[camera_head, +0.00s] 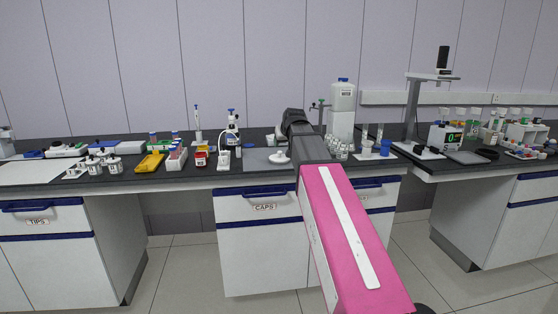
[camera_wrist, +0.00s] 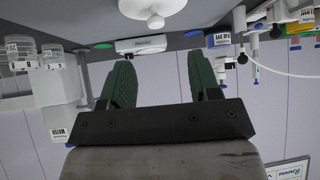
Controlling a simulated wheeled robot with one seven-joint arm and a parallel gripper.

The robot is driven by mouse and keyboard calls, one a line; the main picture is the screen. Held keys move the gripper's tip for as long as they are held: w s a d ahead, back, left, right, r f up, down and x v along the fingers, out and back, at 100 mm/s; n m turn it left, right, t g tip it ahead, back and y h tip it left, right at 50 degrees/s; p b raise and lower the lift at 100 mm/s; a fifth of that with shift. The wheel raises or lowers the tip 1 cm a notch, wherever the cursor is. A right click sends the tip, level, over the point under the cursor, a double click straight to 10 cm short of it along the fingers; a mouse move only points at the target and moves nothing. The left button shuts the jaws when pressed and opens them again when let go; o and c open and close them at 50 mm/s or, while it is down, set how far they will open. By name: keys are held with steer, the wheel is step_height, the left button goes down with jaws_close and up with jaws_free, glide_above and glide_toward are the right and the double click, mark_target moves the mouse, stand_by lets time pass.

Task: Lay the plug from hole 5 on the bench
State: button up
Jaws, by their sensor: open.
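My gripper (camera_wrist: 159,62) shows in the wrist view with its two green fingers apart and nothing between them. In the head view its dark wrist (camera_head: 297,122) is over the middle of the bench (camera_head: 250,177), and the fingertips are hidden. A white disc with a knob (camera_head: 280,157) lies on a grey mat (camera_head: 256,162) on the bench. A white knobbed part (camera_wrist: 155,8) shows at the top edge of the wrist view, beyond the fingers and apart from them. I cannot make out a numbered hole 5 or its plug.
Small labelled bottles (camera_head: 337,149) and a large white jug (camera_head: 341,112) stand just right of my arm. A pipette stand (camera_head: 232,135), red box (camera_head: 201,157) and yellow tray (camera_head: 151,162) stand left. The mat's left part is clear.

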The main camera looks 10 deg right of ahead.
mark_target(279, 152)
steer(key=x, duration=0.5)
steer(key=shift+f, duration=0.1)
steer(key=x, duration=0.5)
steer(key=shift+w+d, duration=0.2)
steer(key=shift+d, duration=0.1)
jaws_close()
steer(key=shift+r, duration=0.25)
